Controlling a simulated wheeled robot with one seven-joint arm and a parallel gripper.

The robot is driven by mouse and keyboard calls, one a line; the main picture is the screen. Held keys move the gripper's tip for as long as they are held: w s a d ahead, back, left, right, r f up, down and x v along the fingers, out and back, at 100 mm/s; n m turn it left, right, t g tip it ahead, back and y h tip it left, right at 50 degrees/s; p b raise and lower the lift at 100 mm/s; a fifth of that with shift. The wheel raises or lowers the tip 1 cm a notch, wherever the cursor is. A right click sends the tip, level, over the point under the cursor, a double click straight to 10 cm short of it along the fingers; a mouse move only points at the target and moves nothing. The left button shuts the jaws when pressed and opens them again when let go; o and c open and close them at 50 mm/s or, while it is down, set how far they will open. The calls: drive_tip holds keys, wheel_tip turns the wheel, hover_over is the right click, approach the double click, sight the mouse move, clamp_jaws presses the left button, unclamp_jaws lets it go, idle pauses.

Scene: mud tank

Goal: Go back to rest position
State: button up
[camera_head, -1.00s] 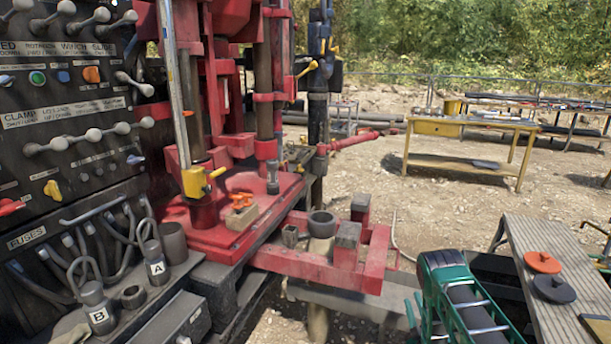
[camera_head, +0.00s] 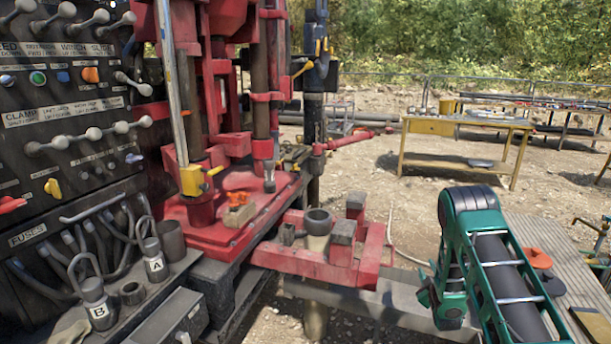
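My green and black arm (camera_head: 490,262) rises at the lower right of the head view. Its bent joint stands in front of the grey plank bench. My gripper's fingers cannot be made out, so I cannot tell whether they are open, shut or holding anything. The arm appears apart from the red drill rig (camera_head: 225,215) to its left.
A control panel (camera_head: 65,110) with levers stands at left. Lifting plugs marked A (camera_head: 153,262) and B (camera_head: 98,305) stand below it. The grey plank bench (camera_head: 535,232) holds an orange disc (camera_head: 537,257). A yellow table (camera_head: 462,128) stands behind, with open gravel before it.

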drive_tip(key=s+d+r+m+g+h, duration=0.1)
drive_tip(key=s+d+r+m+g, duration=0.35)
drive_tip(key=s+r, duration=0.55)
drive_tip(key=s+d+r+m+g+h, duration=0.1)
drive_tip(key=s+d+r+m+g, duration=0.3)
drive_tip(key=s+r, duration=0.55)
drive_tip(key=s+a+r+m+g+y, duration=0.1)
drive_tip(key=s+a, duration=0.3)
drive_tip(key=s, duration=0.9)
drive_tip(key=s+a+r+m+g+y, duration=0.2)
drive_tip(key=s+a+r+m+g, duration=0.1)
drive_tip(key=s, duration=1)
drive_tip(key=s+a+r+m+g+y, duration=0.2)
drive_tip(key=s+a+r+g, duration=0.2)
drive_tip(key=s, duration=0.9)
drive_tip(key=shift+s+a+r, duration=0.15)
drive_tip(key=shift+s+a, duration=0.25)
drive_tip(key=shift+a, duration=0.6)
